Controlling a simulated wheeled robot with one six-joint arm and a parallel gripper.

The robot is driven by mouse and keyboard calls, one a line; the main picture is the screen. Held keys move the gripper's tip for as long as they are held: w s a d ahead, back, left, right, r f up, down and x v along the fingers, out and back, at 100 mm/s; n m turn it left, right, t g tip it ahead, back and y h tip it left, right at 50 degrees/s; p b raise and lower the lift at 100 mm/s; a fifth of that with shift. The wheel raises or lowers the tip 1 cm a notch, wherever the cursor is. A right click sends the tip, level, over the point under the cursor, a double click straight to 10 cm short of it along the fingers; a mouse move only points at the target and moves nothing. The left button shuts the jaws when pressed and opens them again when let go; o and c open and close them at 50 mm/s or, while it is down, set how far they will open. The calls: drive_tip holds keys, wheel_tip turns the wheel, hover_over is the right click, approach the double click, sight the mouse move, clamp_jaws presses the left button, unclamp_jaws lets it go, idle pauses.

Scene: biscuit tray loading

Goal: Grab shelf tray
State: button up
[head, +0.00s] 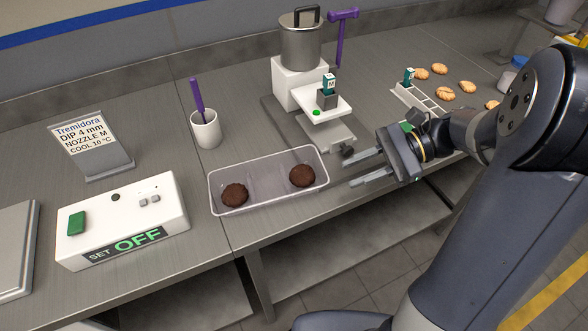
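A clear shallow tray (267,184) lies on the steel counter. It holds two dark brown biscuits, one in its left part (235,195) and one in its right part (302,175). My gripper (349,171) is just right of the tray, with its two fingers pointing left towards the tray's right end. The fingers are apart with nothing visible between them. The fingertips appear short of the tray's rim; their height over the counter is hard to judge. Under the counter, the visible part of the lower shelf (345,252) is bare.
A dipping machine with a steel pot (301,42) and white platform (322,109) stands behind the tray. A white control box (122,218) reads OFF. A cup (206,130), a sign (90,145), a white slotted rack (418,99) and several pale biscuits (467,87) are also on the counter.

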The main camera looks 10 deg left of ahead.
sight(310, 188)
drive_tip(key=shift+a+f, duration=0.15)
drive_tip(key=shift+a, duration=0.1)
drive_tip(key=x, duration=1)
drive_tip(key=shift+a, duration=0.1)
drive_tip(key=shift+r, duration=0.2)
clamp_jaws()
